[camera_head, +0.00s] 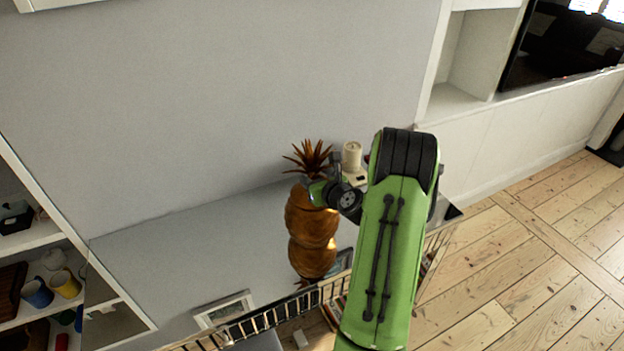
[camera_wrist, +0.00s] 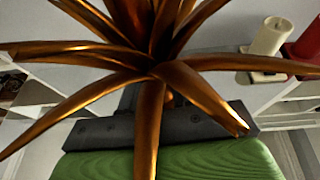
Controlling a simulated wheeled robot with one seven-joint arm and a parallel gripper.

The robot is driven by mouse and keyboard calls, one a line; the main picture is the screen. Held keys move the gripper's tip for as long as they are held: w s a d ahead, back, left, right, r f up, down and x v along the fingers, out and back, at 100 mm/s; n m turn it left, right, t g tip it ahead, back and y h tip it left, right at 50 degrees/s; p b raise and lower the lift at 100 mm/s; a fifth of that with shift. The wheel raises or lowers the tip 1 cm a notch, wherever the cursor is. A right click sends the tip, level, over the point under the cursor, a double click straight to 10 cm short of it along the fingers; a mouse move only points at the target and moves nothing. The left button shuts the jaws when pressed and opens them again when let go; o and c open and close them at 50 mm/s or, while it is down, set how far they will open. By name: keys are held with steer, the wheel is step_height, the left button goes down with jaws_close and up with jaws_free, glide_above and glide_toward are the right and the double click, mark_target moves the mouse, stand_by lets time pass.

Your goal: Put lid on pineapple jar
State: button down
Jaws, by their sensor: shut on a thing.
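The pineapple jar (camera_head: 312,217) is a rounded golden-brown body standing on a glossy surface, with its reflection below it. The lid (camera_head: 308,156), a crown of spiky bronze leaves, shows right above the jar. My gripper (camera_head: 319,188) is at the lid's base and is shut on it. The lid (camera_wrist: 150,75) also fills the upper wrist view, its leaves spreading in front of my gripper and hiding the fingertips. The jar is not visible in the wrist view. I cannot tell whether the lid touches the jar's rim, since my gripper partly covers that area.
A white candle (camera_head: 352,156) stands just right of the lid; the wrist view also shows a red candle (camera_wrist: 309,42). A picture frame (camera_head: 224,310) lies to the front left. Shelves with mugs (camera_head: 66,284) are at the left. Floor is open at the right.

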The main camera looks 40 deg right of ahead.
steer(key=shift+f, duration=0.35)
stand_by(0.5)
steer(key=shift+c, duration=1.4)
jaws_free()
steer(key=shift+s, duration=0.1)
steer(key=shift+s+a+f+b, duration=0.1)
steer(key=shift+s+a+b, duration=0.15)
steer(key=shift+s+b, duration=0.5)
steer(key=shift+s+a+b, duration=0.25)
steer(key=shift+s+b, duration=0.15)
steer(key=shift+s, duration=0.5)
steer(key=s+a+b, duration=0.2)
steer(key=s+b, duration=0.1)
steer(key=s, duration=0.3)
